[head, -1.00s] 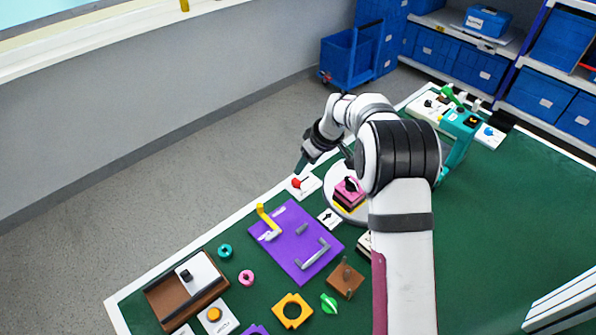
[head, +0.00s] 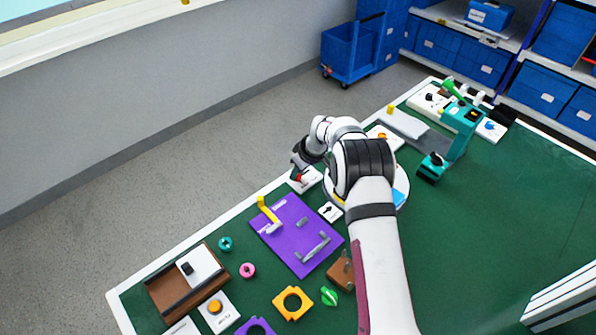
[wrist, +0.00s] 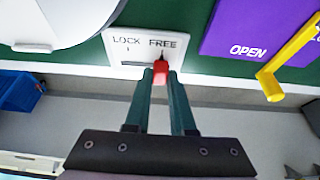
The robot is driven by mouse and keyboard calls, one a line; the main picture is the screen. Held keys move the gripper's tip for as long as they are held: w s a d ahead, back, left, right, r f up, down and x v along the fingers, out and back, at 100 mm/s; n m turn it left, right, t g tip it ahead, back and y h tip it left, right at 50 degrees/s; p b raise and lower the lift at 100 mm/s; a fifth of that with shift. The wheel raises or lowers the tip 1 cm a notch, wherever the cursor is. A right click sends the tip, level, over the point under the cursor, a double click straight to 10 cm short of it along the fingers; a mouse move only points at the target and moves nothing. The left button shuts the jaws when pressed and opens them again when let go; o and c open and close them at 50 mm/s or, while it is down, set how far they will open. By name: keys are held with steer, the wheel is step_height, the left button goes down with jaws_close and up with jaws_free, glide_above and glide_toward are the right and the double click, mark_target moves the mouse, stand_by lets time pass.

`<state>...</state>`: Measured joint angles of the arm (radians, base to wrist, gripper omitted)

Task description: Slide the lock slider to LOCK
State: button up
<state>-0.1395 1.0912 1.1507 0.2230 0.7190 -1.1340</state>
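The lock slider's red knob (wrist: 160,72) stands at the FREE end of its slot in the wrist view. The slot runs left from it, under the LOCK label on the white plate (wrist: 122,45). My gripper (wrist: 160,76) has its two dark green fingers on either side of the knob, with the knob between the fingertips. They look very close to it, but I cannot tell whether they press on it. In the head view my gripper (head: 298,176) is over the white plate (head: 311,184) near the table's left edge, and the red knob shows beside it.
A purple panel (head: 283,252) with a yellow handle (head: 265,208) stands close by; the handle also shows in the wrist view (wrist: 290,62). A round white base (wrist: 60,25) lies on the plate's other side. The green table (head: 480,230) is clear on the right.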

mark_target(309, 173)
jaws_close()
stand_by(1.0)
steer(key=shift+w+d, duration=1.6)
steer(key=o, duration=0.7)
jaws_free()
steer(key=shift+c, duration=0.2)
steer(key=shift+r, duration=0.1)
steer(key=v, duration=1.5)
steer(key=shift+s+r, duration=0.15)
steer(key=shift+r, duration=0.2)
